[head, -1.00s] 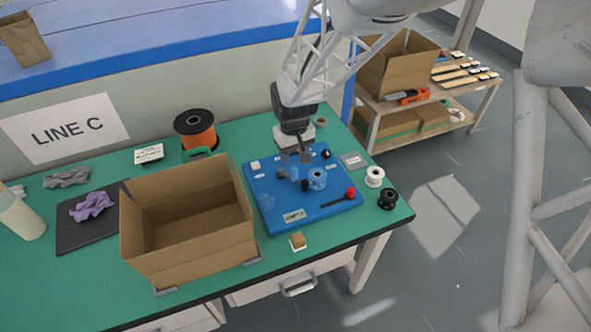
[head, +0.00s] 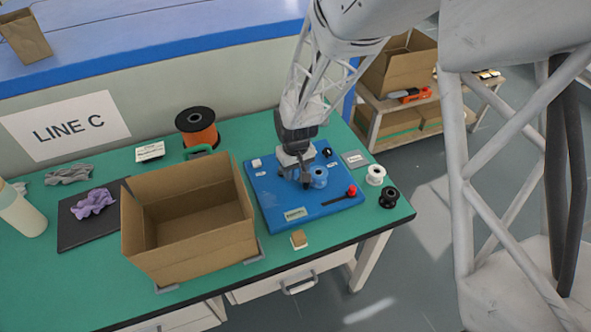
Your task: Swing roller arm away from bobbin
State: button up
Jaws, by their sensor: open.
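The blue base plate (head: 270,199) lies on the green table. A blue bobbin (head: 319,177) stands on it, right of centre. A dark lever with a red knob (head: 351,190) lies along the plate's right front part; I cannot tell whether it is the roller arm. A black knob (head: 327,152) sits near the plate's back right. My gripper (head: 306,182) points down over the plate, just left of the bobbin, with its jaws open. It hides what lies beneath it, and I cannot tell whether it touches the bobbin.
An open cardboard box (head: 190,255) stands left of the plate. A white spool (head: 375,175) and a black spool (head: 389,197) stand at the right table edge. An orange cable spool (head: 203,137) stands behind the box. A small tan block (head: 298,239) lies in front.

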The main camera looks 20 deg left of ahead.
grip_shut()
dwell(0.3)
jog(key=shift+s, duration=0.1)
jog(key=m, duration=0.1)
jog(key=s+m, duration=0.1)
jog(key=m, duration=0.1)
jog(key=s+a+m, duration=0.1)
jog(key=m, duration=0.2)
jog(key=s+a+m, duration=0.1)
jog(key=m, duration=0.1)
jog(key=shift+a, duration=0.1)
jog(key=shift+s+a+m, duration=0.1)
jog(key=shift+a+m, duration=0.15)
jog(key=shift+m, duration=0.5)
jog(key=shift+s+a+m, duration=0.1)
jog(key=shift+a+m, duration=0.15)
jog(key=shift+m, duration=0.5)
